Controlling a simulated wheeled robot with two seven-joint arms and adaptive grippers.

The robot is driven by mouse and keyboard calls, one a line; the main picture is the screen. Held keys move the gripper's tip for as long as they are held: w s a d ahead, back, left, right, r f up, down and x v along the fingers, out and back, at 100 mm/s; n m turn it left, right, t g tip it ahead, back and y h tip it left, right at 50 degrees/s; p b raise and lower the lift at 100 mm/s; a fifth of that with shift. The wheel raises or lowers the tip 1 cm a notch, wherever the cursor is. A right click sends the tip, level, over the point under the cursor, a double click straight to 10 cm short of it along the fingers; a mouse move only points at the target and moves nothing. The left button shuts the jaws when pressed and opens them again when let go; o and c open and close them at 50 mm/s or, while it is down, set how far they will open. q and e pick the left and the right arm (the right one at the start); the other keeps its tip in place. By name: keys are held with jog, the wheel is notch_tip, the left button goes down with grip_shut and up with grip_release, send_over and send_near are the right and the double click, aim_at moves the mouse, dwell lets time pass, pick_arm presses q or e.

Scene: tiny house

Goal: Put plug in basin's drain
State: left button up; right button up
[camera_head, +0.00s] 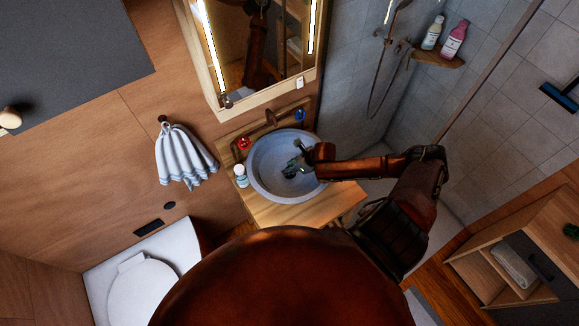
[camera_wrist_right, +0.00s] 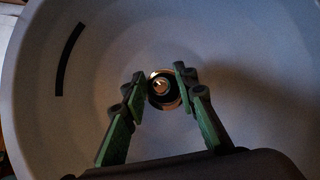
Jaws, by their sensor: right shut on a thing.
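The pale round basin (camera_head: 268,160) sits on a wooden counter. My right gripper (camera_head: 293,163) reaches in from the right, with its green fingers inside the bowl. In the right wrist view, the fingertips (camera_wrist_right: 162,85) are shut on a small round plug (camera_wrist_right: 160,86) with a shiny top. A copper-coloured drain ring (camera_wrist_right: 167,104) shows around and behind the plug, at the bottom of the basin (camera_wrist_right: 220,50). The plug lines up with the drain in this view; I cannot tell whether it is seated or just above. My left gripper is not in view.
A red bottle (camera_head: 243,144), a white bottle (camera_head: 241,176) and a blue bottle (camera_head: 299,115) stand around the basin. The faucet (camera_head: 271,117) is behind it, under the mirror (camera_head: 262,45). The counter front (camera_head: 300,211) is clear.

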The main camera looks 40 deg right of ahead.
jog(key=shift+f, duration=0.2)
pick_arm(q)
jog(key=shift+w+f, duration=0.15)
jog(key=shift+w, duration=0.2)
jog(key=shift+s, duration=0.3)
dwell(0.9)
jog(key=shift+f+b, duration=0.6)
jog(key=shift+b, duration=0.05)
pick_arm(e)
jog(key=shift+f, duration=0.95)
jog(key=o, duration=1.2)
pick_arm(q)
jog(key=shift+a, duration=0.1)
pick_arm(e)
jog(key=shift+s+d+r, duration=0.1)
jog(key=shift+r, duration=0.05)
jog(key=v, duration=1.1)
jog(key=shift+s+r, duration=0.15)
jog(key=shift+r, duration=0.15)
